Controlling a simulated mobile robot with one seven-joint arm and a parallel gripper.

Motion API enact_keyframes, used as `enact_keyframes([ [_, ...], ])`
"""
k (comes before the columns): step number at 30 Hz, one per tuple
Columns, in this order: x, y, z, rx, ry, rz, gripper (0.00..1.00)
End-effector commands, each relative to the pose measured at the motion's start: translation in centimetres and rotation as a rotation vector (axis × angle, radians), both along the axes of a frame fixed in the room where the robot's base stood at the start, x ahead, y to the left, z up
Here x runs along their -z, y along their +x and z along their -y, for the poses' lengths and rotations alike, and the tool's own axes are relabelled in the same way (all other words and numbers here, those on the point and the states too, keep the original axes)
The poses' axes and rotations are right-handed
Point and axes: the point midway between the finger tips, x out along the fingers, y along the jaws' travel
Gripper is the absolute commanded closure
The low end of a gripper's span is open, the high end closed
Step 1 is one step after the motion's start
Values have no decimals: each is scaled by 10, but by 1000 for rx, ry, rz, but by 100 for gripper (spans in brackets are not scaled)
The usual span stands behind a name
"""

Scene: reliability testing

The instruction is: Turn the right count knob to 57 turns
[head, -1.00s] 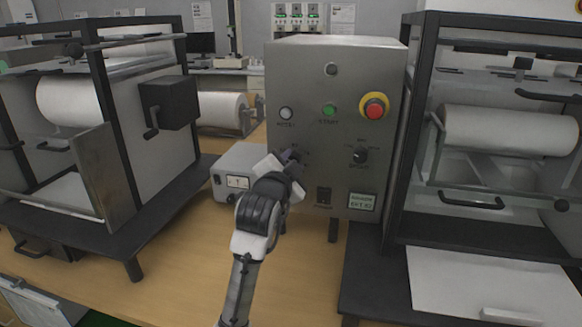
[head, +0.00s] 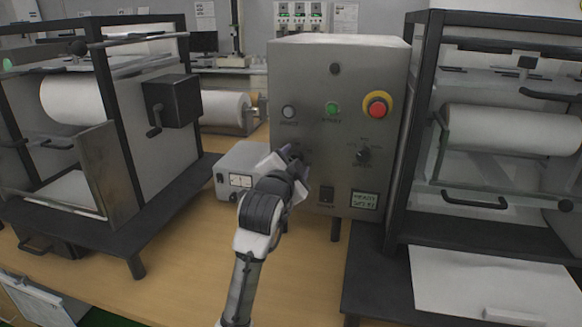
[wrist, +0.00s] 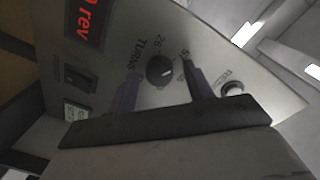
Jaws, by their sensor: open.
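A grey control box (head: 338,75) stands on the table. Its right knob (head: 363,155) is a black dial on the front; its label is too small to read. My gripper (head: 290,152) is at the left knob and hides it in the head view. A red display (wrist: 85,18) ends in "0 rev", partly cut off.
The box also has a grey button (head: 289,112), a green button (head: 333,109), a red stop button (head: 377,105), a rocker switch (head: 326,193) and a small screen (head: 363,200). Framed roller machines stand left (head: 112,110) and right (head: 425,130). A small meter box (head: 240,170) is close left.

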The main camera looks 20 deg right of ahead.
Motion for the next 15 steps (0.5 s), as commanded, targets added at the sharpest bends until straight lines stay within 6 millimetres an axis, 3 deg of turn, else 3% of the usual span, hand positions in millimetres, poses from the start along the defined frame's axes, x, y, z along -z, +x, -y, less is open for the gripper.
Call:
enact_keyframes([
  [5,1,-15,-12,-2,-2,1,48],
  [15,-3,-78,-57,-2,-2,3,48],
])
